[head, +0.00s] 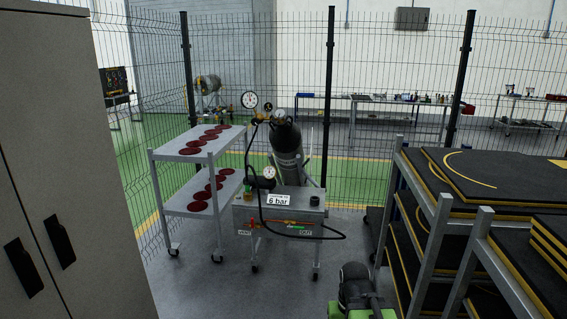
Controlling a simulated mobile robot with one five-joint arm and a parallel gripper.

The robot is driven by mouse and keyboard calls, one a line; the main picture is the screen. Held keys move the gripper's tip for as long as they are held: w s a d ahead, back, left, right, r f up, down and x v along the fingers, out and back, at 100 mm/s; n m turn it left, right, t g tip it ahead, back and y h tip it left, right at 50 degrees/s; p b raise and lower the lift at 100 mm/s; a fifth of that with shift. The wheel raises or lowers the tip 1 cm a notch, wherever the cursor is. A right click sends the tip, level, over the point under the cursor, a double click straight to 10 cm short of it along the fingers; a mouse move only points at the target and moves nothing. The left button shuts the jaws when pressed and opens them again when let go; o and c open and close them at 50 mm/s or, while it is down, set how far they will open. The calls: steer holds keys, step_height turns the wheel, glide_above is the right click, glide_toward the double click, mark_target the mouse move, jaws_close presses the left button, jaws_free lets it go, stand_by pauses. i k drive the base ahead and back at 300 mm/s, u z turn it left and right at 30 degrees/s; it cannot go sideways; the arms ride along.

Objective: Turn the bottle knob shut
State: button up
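A dark gas bottle (287,146) stands tilted behind a grey box on legs in the middle of the head view. A dark knob-like part (279,117) shows at its top, beside brass fittings (261,117). It is too small to tell how far the knob is turned. Two round white gauges sit near the fittings, a larger one (249,100) and a smaller one (268,107). A black hose runs from the fittings down in front of the box. No gripper fingers show, so I cannot place my gripper relative to the knob.
The grey box (245,218) bears a "6 bar" sign (279,199) and another gauge. A wheeled shelf cart (172,153) with dark red discs stands left of it. A beige cabinet (70,160) fills the left. Racks with black mats (500,177) stand right. Mesh fence runs behind.

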mark_target(280, 113)
steer(key=i, duration=2.55)
steer(key=u, duration=0.2)
